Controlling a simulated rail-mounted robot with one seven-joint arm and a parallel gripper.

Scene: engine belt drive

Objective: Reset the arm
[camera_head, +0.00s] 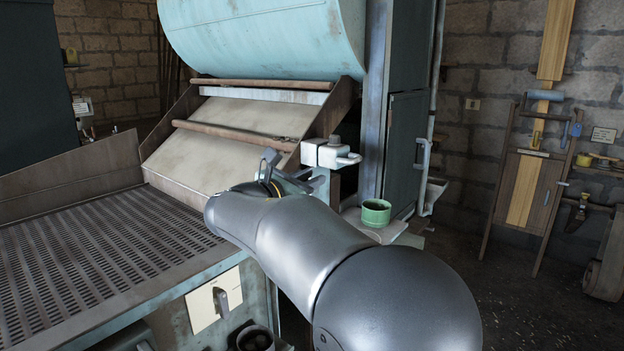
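My arm reaches from the lower right toward the middle of the head view. My gripper (285,172) is at its far end, near a pale metal block with a handle (331,154) on the side of the machine. A grey finger piece shows at the gripper's left. The wrist hides most of the gripper, so I cannot tell whether its fingers are apart or touching the block. The large machine has a pale blue drum (265,35) on top and a sloped cream panel (215,140) below it.
A perforated metal bed (85,250) fills the left. A green cup (376,212) stands on a ledge right of my arm. A dark cabinet (405,150) rises behind it. A wooden rack (530,180) leans at the right wall. Floor (520,300) at lower right is open.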

